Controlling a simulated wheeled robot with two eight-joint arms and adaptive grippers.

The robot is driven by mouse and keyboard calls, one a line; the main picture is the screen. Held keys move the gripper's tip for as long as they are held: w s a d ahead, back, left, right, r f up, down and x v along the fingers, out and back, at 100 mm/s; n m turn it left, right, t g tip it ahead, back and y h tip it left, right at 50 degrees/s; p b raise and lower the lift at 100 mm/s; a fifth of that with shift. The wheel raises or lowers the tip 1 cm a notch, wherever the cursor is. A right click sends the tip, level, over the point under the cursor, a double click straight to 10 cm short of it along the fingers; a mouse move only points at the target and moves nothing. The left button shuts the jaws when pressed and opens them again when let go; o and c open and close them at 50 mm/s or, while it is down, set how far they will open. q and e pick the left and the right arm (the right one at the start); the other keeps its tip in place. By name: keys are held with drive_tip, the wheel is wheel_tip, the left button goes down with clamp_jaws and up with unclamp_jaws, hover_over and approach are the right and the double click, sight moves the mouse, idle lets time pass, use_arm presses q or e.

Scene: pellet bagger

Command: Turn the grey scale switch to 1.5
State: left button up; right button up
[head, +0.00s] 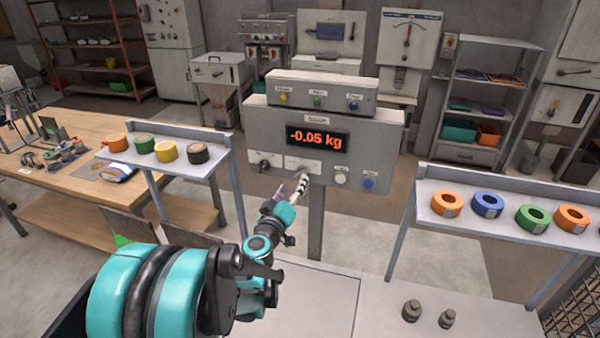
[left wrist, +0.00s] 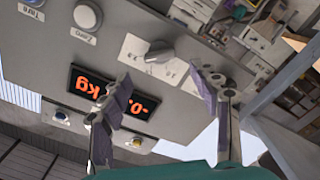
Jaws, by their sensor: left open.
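The grey scale switch (left wrist: 160,52) is a round knob with a bar-like grip on a pale label plate; in the left wrist view it is upside down, and its markings are too small to read. In the head view the switch (head: 302,168) is partly covered by my gripper. My left gripper (head: 292,185) is open and empty in front of the panel's lower edge. In the left wrist view its two fingers (left wrist: 162,80) are spread, with the knob beyond and between their tips, apparently apart from them. My right gripper is not in view.
The panel (head: 255,130) has a red display (head: 318,137) reading -0.05 kg. A dark switch (head: 264,164) sits left of the grey one, a white button (head: 340,178) and blue button (head: 369,183) right. Shelves with tape rolls (head: 487,205) flank the panel.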

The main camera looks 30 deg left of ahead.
sight(299, 174)
use_arm(q)
drive_tip(key=x, duration=0.4)
drive_tip(key=shift+w+a+f, duration=0.1)
drive_tip(key=shift+w+f, duration=0.1)
drive_tip(key=shift+w, duration=0.1)
drive_tip(key=shift+w+a+r, duration=0.1)
drive_tip(key=shift+w, duration=0.4)
drive_tip(key=c, duration=1.2)
